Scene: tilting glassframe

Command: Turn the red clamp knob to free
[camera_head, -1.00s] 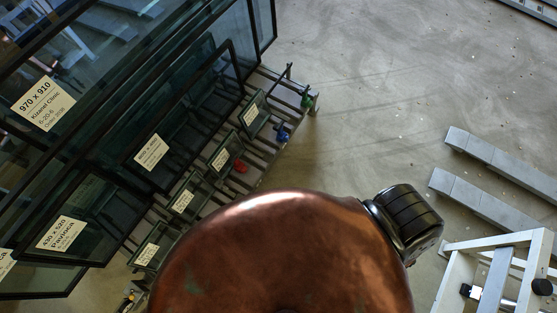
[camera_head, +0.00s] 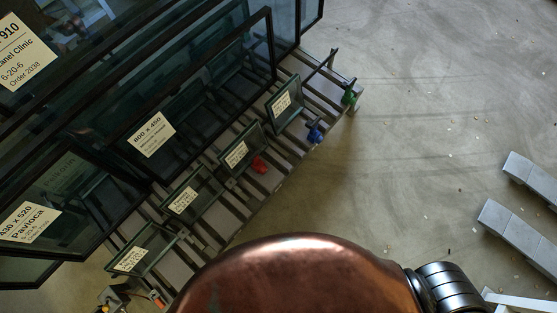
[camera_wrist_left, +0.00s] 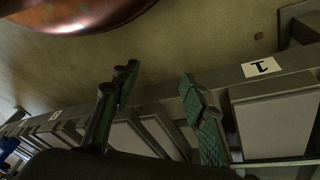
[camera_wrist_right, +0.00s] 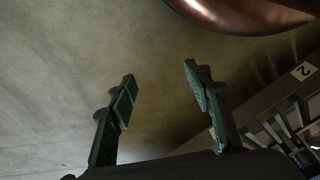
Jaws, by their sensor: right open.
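The red clamp knob (camera_head: 260,165) sits on the slatted rack, beside the foot of a small labelled glass pane (camera_head: 238,152). It shows only in the head view and is too small there to tell how it is turned. My left gripper (camera_wrist_left: 160,88) is open and empty in the left wrist view, with the rack's rail (camera_wrist_left: 240,84) marked 1 behind its fingers. My right gripper (camera_wrist_right: 162,84) is open and empty in the right wrist view, over bare floor. Neither gripper is seen at the red knob. Both grippers are out of sight in the head view.
A blue knob (camera_head: 315,132) and a green knob (camera_head: 349,98) stand farther along the rack edge. Large dark-framed glass panes (camera_head: 150,135) lean at the left. A label marked 2 (camera_wrist_right: 303,71) is on a rail. Grey beams (camera_head: 510,235) lie at right; floor between is clear.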

